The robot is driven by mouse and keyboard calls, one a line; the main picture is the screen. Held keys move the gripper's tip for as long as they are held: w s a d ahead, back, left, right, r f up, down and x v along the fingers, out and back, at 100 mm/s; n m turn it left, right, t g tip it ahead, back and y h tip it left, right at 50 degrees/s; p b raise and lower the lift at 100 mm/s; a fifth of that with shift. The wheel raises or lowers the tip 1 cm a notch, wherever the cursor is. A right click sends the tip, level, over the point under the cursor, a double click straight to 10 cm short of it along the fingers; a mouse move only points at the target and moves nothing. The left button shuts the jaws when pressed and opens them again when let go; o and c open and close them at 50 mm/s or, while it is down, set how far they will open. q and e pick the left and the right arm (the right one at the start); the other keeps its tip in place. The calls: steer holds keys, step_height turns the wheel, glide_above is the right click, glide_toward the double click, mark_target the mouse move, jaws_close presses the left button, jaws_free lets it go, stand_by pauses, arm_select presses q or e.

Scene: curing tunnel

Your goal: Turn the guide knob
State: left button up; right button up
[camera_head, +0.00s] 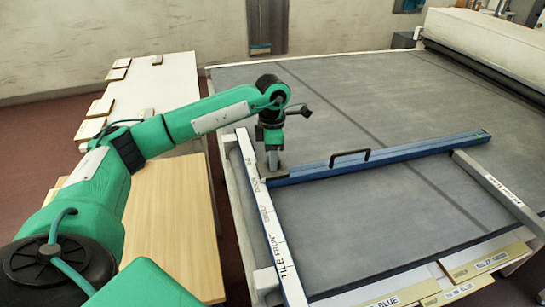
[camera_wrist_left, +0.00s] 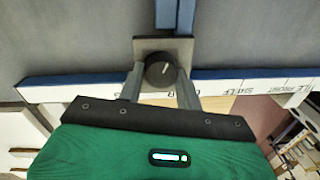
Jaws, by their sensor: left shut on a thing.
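The guide knob (camera_wrist_left: 161,70) is a round black knob with a short white pointer line, on a grey square plate (camera_wrist_left: 180,44) at the end of the blue guide bar (camera_head: 390,156). The pointer line leans a little right of straight up in the left wrist view. My left gripper (camera_head: 272,160) comes down over the bar's left end and hides the knob in the head view. In the left wrist view my left gripper (camera_wrist_left: 161,84) has one finger on each side of the knob and is shut on it. My right gripper is out of view.
A white lettered rail (camera_head: 262,210) runs along the near left edge of the grey bed (camera_head: 340,95). A black handle (camera_head: 349,155) stands on the bar. Labelled boards (camera_head: 475,264) lie at the front. A wooden table (camera_head: 175,225) and a pale table stand left.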

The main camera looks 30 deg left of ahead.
arm_select(q)
steer(key=shift+r, duration=0.1)
steer(key=o, duration=1)
steer(key=shift+r, duration=0.3)
step_height(320, 180, up, 13)
steer(key=b, duration=0.1)
steer(key=shift+w+a, duration=0.25)
steer(key=shift+w, duration=0.05)
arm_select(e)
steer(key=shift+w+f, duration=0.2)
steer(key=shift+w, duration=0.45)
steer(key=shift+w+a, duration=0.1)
